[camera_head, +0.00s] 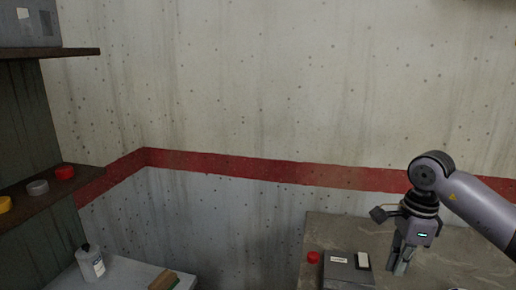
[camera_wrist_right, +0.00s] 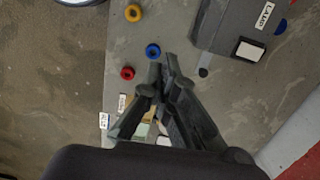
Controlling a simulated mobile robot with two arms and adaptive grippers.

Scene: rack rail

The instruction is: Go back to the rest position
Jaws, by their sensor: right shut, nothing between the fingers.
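My right gripper (camera_head: 400,268) comes in from the right in the head view and points down over the grey table (camera_head: 465,262). It is shut and empty. In the right wrist view the gripper's fingertips (camera_wrist_right: 162,76) meet above the table, close to a blue ring (camera_wrist_right: 153,50). My left gripper is not in view.
A shelf (camera_head: 85,178) with several rings and a table with a bottle (camera_head: 91,263) are at the left.

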